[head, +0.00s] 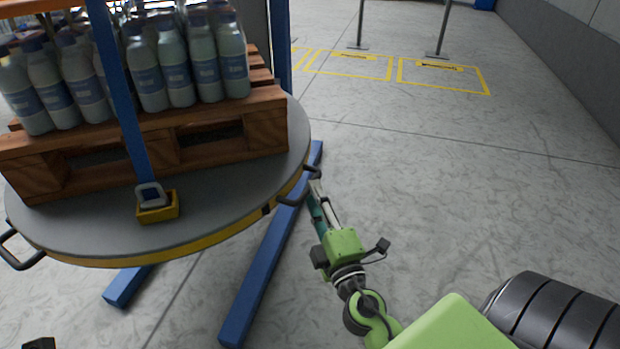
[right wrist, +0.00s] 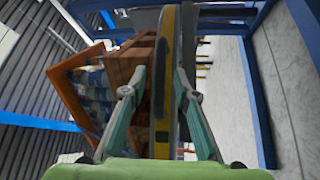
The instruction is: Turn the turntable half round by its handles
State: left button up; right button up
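The round grey turntable (head: 235,200) with a yellow rim fills the left of the head view. One dark handle (head: 22,252) sticks out at its left front edge, another handle (head: 311,172) at its right edge. My right gripper (head: 314,188) is at the right handle. In the right wrist view its fingers (right wrist: 157,82) are apart, one on each side of the turntable's edge (right wrist: 164,60), which appears upright there. I cannot tell whether they touch the handle. My left gripper's fingers are not in view.
A wooden pallet (head: 210,145) with several bottles (head: 172,65) stands on the turntable, beside a blue post (head: 125,100). Blue floor beams (head: 262,270) run under it. The floor on the right is clear up to yellow marked squares (head: 440,75) and posts.

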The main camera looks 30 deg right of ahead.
jog(key=shift+p+x, duration=0.4)
jog(key=shift+x, duration=1.35)
grip_shut()
